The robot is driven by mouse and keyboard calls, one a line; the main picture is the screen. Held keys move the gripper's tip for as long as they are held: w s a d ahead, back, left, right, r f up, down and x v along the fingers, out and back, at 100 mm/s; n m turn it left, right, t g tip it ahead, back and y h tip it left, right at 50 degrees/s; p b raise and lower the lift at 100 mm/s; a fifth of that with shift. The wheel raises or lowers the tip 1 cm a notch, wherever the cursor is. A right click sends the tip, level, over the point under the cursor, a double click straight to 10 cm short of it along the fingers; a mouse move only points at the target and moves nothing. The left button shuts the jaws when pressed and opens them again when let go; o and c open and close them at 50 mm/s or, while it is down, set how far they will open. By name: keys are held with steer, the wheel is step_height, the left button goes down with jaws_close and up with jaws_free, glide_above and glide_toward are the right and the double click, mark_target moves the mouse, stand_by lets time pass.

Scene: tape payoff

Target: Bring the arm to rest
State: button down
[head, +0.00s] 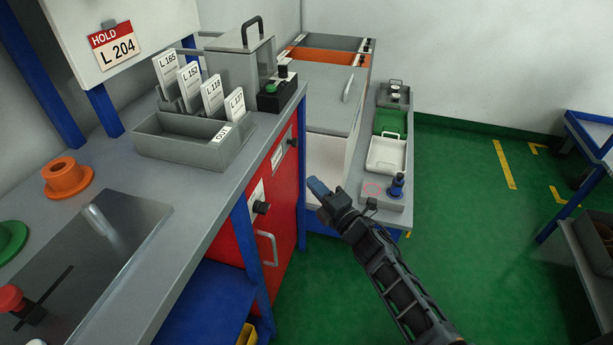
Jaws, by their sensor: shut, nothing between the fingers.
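My gripper (318,187) shows in the head view at the end of my dark arm, which reaches in from the lower right. It has blue fingertips, and they are shut with nothing between them. It hangs in the air between the red-fronted cabinet and the small low bench, and it appears to touch nothing. My arm stretches over the green floor.
A grey bench (215,190) with card slots (200,130) stands left, above a red cabinet door (275,205). A low bench behind the gripper holds a white tray (387,155) and a blue knob (397,186). A blue-framed rack (590,140) stands right. Green floor (470,200) between is clear.

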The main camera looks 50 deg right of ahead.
steer(key=shift+s+a, duration=0.2)
steer(key=shift+s, duration=0.4)
steer(key=shift+f, duration=0.1)
steer(key=s+a+r+m+y, duration=0.3)
steer(key=s+a+m, duration=0.4)
steer(key=s+a, duration=0.85)
steer(key=s+a+r+m+g+y, duration=0.1)
steer(key=s+a+r+m, duration=0.3)
steer(key=s+a+r, duration=0.1)
steer(key=s+a+r+m+g+y+p, duration=0.1)
steer(key=s+a+r+m, duration=0.3)
steer(key=s+r, duration=0.4)
steer(key=shift+s+a+r+m+g+y, duration=0.15)
steer(key=shift+s+a+m+g+y, duration=0.25)
steer(key=shift+s+a+g, duration=0.55)
steer(key=shift+s+d+t, duration=0.15)
steer(key=shift+t, duration=0.1)
